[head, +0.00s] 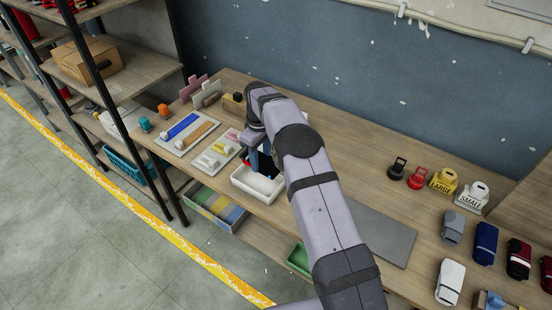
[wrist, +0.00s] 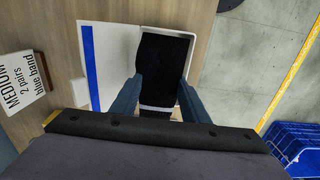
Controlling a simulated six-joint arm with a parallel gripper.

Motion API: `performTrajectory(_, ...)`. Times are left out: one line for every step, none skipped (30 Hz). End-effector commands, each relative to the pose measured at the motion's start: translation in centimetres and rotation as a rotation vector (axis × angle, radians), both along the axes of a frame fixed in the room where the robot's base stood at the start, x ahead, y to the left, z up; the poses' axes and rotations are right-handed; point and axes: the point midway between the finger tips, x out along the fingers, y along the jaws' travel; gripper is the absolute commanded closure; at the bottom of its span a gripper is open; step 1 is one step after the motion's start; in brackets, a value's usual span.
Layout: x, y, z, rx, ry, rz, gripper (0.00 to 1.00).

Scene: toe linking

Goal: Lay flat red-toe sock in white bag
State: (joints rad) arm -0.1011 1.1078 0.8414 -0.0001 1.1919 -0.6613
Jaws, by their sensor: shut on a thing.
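My gripper (head: 263,168) is low over an open white container (head: 258,194), which I take for the white bag. It also shows in the wrist view (wrist: 160,80), its two blue fingers shut on a black sock (wrist: 163,62). The sock lies lengthwise between the fingers, within or just above the white rim (wrist: 158,30). I cannot tell whether it touches the bottom. A small red patch (head: 246,160) shows by the fingers in the head view, possibly the toe. No red shows in the wrist view. My arm hides part of the container in the head view.
A white board with a blue strip (wrist: 88,60) lies beside the container. A MEDIUM sign (wrist: 18,85) stands left in the wrist view. Several rolled socks (head: 486,242) and LARGE and SMALL tags (head: 443,181) are on the right. A grey mat (head: 378,230) lies right of my arm.

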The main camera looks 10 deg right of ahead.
Motion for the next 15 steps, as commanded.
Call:
performTrajectory(0.15,0.53,0.07,0.0,0.0,0.009,1.0)
performTrajectory(0.21,0.74,0.04,-0.001,0.001,0.013,1.0)
performTrajectory(0.25,0.93,-0.02,0.0,0.001,0.017,1.0)
performTrajectory(0.31,1.06,-0.01,-0.001,0.001,0.019,1.0)
performTrajectory(0.37,1.17,-0.01,0.0,0.0,0.02,1.0)
performTrajectory(0.4,1.26,-0.02,0.0,0.0,0.022,1.0)
performTrajectory(0.41,1.31,-0.03,0.0,0.0,0.023,1.0)
performTrajectory(0.41,1.33,-0.04,0.0,0.0,0.023,1.0)
performTrajectory(0.41,1.35,-0.06,0.0,0.0,0.024,1.0)
performTrajectory(0.41,1.35,-0.06,0.0,0.0,0.024,1.0)
performTrajectory(0.41,1.35,-0.06,0.0,0.0,0.023,1.0)
performTrajectory(0.41,1.33,-0.06,0.0,0.0,0.023,1.0)
performTrajectory(0.41,1.33,-0.07,0.0,0.0,0.023,1.0)
performTrajectory(0.41,1.33,-0.06,0.0,0.0,0.023,1.0)
performTrajectory(0.41,1.33,-0.06,0.0,0.0,0.023,1.0)
